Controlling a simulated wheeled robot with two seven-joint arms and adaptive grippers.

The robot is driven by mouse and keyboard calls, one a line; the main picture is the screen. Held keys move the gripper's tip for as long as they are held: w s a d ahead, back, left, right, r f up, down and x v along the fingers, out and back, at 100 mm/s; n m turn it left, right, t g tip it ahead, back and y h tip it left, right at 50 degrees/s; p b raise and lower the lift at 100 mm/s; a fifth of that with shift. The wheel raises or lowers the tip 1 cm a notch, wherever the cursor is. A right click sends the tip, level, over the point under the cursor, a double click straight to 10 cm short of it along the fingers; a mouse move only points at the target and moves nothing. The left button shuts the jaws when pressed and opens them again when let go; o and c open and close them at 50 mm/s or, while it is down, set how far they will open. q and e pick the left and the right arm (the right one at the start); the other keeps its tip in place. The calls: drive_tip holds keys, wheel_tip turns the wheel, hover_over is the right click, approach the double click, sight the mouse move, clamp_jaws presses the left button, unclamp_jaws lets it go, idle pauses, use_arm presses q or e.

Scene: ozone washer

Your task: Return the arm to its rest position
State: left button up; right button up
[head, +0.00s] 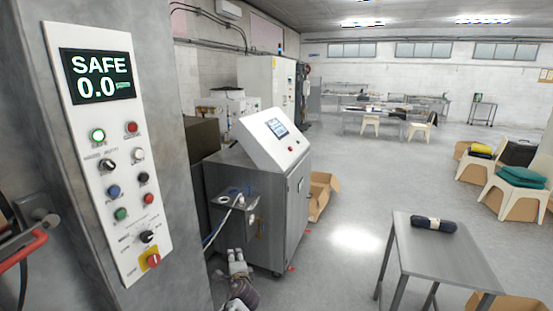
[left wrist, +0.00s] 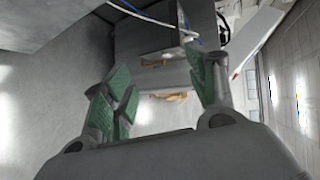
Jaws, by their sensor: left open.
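My left gripper (head: 237,262) shows low in the middle of the head view, in front of the steel cabinet with the tilted touchscreen. In the left wrist view the gripper (left wrist: 160,95) has its green-padded fingers spread apart, with nothing between them. It is open and empty, and it touches nothing that I can see. Most of my left arm is below the bottom edge of the head view. My right gripper is not in view.
A control panel (head: 108,150) reading "SAFE 0.0" stands close on the left, with a red-handled part (head: 25,250) beside it. The steel cabinet (head: 285,205) is at the centre. A steel table (head: 450,262) bearing a dark rolled bundle (head: 434,224) stands at right. Floor between them is clear.

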use_arm(q)
drive_tip(key=s+d+f+n+g+h, duration=0.1)
drive_tip(key=s+d+f+n+h, duration=0.15)
drive_tip(key=f, duration=0.75)
drive_tip(key=s+d+f+n+g+h, duration=0.1)
drive_tip(key=s+f+n+g+h, duration=0.2)
drive_tip(key=f, duration=0.7)
drive_tip(key=s+a+f+n+g+b, duration=0.1)
drive_tip(key=s+a+f+n, duration=0.15)
drive_tip(key=s+f, duration=0.55)
drive_tip(key=s+a+f+n, duration=0.25)
drive_tip(key=s+f, duration=0.25)
drive_tip(key=f, duration=0.5)
drive_tip(key=s+a+f+n+g+b, duration=0.1)
drive_tip(key=s+a+f+g, duration=0.15)
drive_tip(key=s+f, duration=0.65)
drive_tip(key=s+a+f+n+g, duration=0.1)
drive_tip(key=s+a+f+g, duration=0.3)
drive_tip(key=s, duration=0.9)
drive_tip(key=s+a+f+b, duration=0.1)
drive_tip(key=s+f, duration=0.3)
drive_tip(key=s, duration=0.8)
drive_tip(key=s+a+f+y+b, duration=0.1)
drive_tip(key=s+f, duration=0.3)
drive_tip(key=s, duration=0.9)
drive_tip(key=shift+s+a+g, duration=0.3)
drive_tip(key=shift+a+g, duration=0.1)
drive_tip(key=shift+g, duration=0.05)
